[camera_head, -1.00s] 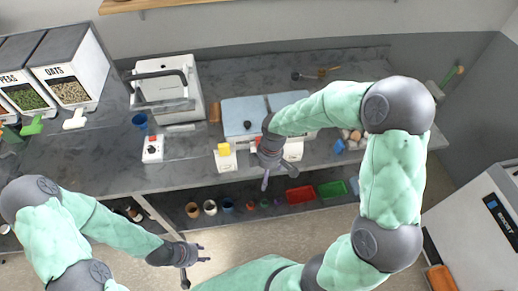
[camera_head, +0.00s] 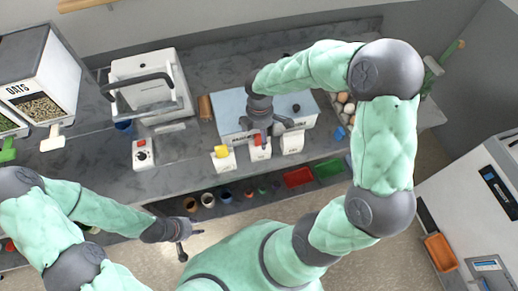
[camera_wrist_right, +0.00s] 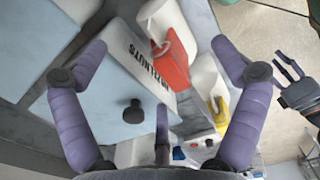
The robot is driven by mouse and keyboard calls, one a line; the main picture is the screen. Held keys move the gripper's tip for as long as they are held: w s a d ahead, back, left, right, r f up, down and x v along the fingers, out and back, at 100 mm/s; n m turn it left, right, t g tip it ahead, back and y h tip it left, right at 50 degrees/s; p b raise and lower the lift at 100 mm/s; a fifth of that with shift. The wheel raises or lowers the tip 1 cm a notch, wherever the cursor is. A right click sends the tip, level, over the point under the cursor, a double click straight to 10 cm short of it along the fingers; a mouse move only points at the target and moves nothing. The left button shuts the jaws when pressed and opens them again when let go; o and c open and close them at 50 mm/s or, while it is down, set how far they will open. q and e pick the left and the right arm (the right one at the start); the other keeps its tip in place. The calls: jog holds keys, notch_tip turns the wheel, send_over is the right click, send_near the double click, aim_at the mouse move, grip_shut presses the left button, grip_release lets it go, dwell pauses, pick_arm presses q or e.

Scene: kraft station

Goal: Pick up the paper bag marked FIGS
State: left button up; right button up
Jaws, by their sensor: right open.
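I see no paper bag with the mark FIGS in either view. My right gripper (camera_head: 262,130) hangs over the front of the blue-lidded bins, with its fingers spread and nothing between them. In the right wrist view its fingers (camera_wrist_right: 160,62) are wide apart above a white bin face marked HAZELNUTS (camera_wrist_right: 145,62). A red scoop-like piece (camera_wrist_right: 172,68) lies just beyond the bin. My left gripper (camera_head: 188,242) is in front of the counter, low at the left, empty with its fingers apart. It also shows at the right edge of the wrist view (camera_wrist_right: 290,72).
The blue-lidded bins (camera_head: 232,103) stand on the grey counter beside a white press-like machine (camera_head: 150,68). An OATS dispenser (camera_head: 42,80) is at the left, eggs (camera_head: 348,106) at the right. Red (camera_head: 298,177) and green (camera_head: 328,169) trays sit on the lower shelf.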

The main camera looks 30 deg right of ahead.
aim_at(260, 147)
jog(key=shift+w+f, duration=0.1)
jog(key=shift+f, duration=0.45)
jog(key=shift+a+f, duration=0.1)
jog(key=shift+f, duration=0.45)
jog(key=shift+f+b, duration=0.5)
jog(key=shift+f, duration=1.5)
jog(key=c, duration=1.5)
